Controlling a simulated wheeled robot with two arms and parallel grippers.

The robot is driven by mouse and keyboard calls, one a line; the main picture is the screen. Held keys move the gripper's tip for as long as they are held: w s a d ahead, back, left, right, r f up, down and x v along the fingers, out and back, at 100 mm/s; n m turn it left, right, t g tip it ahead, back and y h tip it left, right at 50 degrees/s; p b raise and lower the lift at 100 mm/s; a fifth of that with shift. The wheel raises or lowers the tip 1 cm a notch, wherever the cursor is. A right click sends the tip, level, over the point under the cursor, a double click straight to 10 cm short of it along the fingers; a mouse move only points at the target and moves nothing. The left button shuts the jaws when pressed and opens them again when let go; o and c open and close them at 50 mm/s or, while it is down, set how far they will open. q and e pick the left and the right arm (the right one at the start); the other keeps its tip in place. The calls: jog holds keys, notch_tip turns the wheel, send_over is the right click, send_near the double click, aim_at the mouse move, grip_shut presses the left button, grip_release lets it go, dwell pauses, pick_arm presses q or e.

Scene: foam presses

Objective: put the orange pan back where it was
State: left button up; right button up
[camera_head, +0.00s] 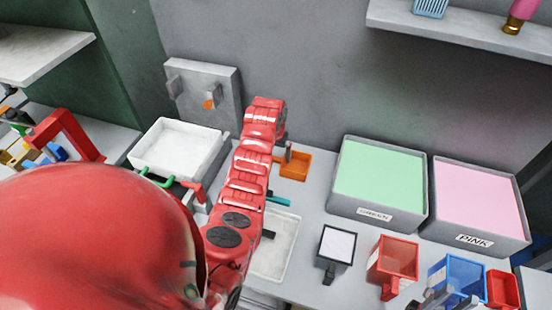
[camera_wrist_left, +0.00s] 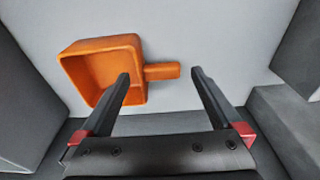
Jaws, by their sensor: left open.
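The orange pan (camera_head: 295,166) lies on the grey worktop behind my left arm, left of the green bin. In the left wrist view the pan (camera_wrist_left: 108,68) is a square, shallow tray with a short handle (camera_wrist_left: 162,71) pointing right. My left gripper (camera_wrist_left: 161,73) is open. Its fingertips appear on either side of the handle, the left one overlapping the tray. They do not close on it. In the head view my left gripper (camera_head: 286,152) is partly hidden by its arm. Grey parts at the lower right edge look like my right gripper (camera_head: 437,300), with its jaws unclear.
A green-filled bin (camera_head: 421,196) and pink-filled bin (camera_head: 524,230) stand right of the pan. White (camera_head: 338,245), red (camera_head: 396,258) and blue (camera_head: 462,272) pans stand nearer. A white tray (camera_head: 180,148) is at left. A grey wall fixture (camera_head: 225,85) has an orange part.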

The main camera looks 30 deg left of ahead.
pick_arm(q)
notch_tip(320, 180, up, 10)
jog(key=s+p, duration=0.1)
jog(key=p, duration=0.1)
jog(key=shift+s+d+f, duration=0.2)
jog(key=shift+s, duration=0.05)
dwell(0.3)
